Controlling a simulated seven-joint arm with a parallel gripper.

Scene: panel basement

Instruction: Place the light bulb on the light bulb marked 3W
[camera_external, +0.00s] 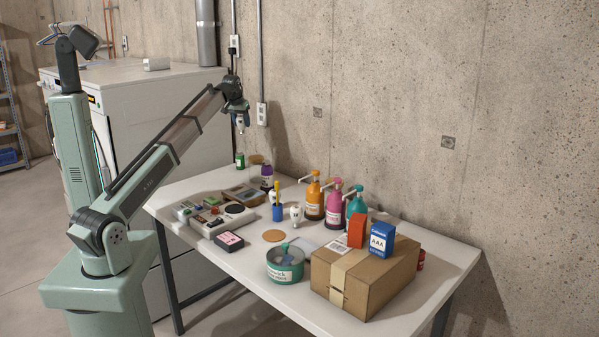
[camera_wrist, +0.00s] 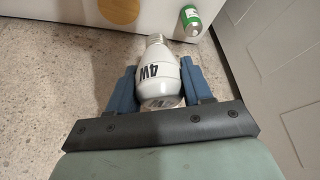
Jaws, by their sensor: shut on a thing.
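My gripper (camera_external: 240,111) is raised above the far left end of the table, beside the white cabinet. The held bulb (camera_external: 241,125) looks small in the external view. Another white bulb (camera_external: 296,214) stands on the table in front of the orange bottle. Markings on these two are too small to read.
The white table (camera_external: 192,178) carries pump bottles (camera_external: 313,200), a grey tray of small items (camera_external: 208,228), a green tin (camera_external: 285,277) and a cardboard box (camera_external: 383,275). A green can (camera_wrist: 191,20) and a round cork-coloured disc (camera_wrist: 119,8) lie beyond the held bulb. The concrete wall is close behind.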

